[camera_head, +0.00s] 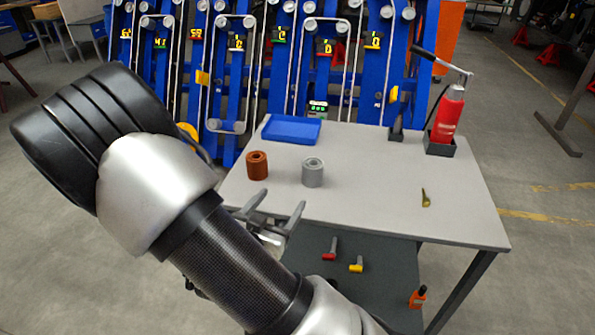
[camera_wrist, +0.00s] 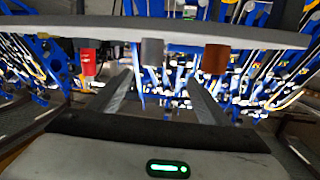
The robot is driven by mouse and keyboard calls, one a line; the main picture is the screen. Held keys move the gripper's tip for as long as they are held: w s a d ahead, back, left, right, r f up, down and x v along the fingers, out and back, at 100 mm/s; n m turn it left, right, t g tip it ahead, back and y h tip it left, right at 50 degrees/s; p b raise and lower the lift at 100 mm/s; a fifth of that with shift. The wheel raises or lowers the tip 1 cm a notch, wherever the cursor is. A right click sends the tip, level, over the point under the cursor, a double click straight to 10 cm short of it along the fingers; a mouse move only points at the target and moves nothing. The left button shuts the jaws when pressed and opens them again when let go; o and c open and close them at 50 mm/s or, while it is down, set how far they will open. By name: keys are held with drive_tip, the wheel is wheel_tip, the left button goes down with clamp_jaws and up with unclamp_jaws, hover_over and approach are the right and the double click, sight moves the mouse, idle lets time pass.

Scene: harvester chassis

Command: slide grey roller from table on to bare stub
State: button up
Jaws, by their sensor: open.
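The grey roller (camera_head: 312,173), a short cylinder with a hole in its top, stands upright on the grey table (camera_head: 390,205). It shows upside down in the wrist view (camera_wrist: 152,52), just beyond the finger tips. My gripper (camera_head: 274,206) is open and empty at the table's near left edge, short of the roller and to its left in the head view. Both fingers also show in the wrist view (camera_wrist: 158,78). A brown roller (camera_head: 257,165) stands left of the grey one. I cannot pick out the bare stub on the blue frame (camera_head: 270,75) behind the table.
A blue tray (camera_head: 291,129) lies at the table's back left. A red bottle (camera_head: 447,115) in a dark holder stands at the back right. A small brass piece (camera_head: 425,197) lies at the right. Red and yellow-handled items (camera_head: 356,264) lie on the lower shelf. The table's front middle is clear.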

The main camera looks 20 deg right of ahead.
sight(309, 170)
drive_tip(key=shift+t+h, duration=0.5)
drive_tip(key=shift+h, duration=0.4)
drive_tip(key=x, duration=0.4)
drive_tip(key=b+x, duration=0.1)
drive_tip(key=x, duration=0.3)
drive_tip(key=s+d+b+x, duration=0.1)
drive_tip(key=x, duration=0.2)
drive_tip(key=shift+w+d, duration=0.2)
drive_tip(key=shift+w, duration=0.15)
drive_tip(key=x, duration=0.2)
drive_tip(key=f+b+x, duration=0.1)
drive_tip(key=x, duration=0.1)
drive_tip(key=shift+d+b, duration=0.3)
drive_tip(key=shift+d, duration=0.05)
drive_tip(key=shift+w+d+r, duration=0.1)
drive_tip(key=shift+w+d, duration=0.15)
drive_tip(key=shift+d, duration=0.05)
drive_tip(key=shift+r, duration=0.1)
drive_tip(key=c, duration=1.6)
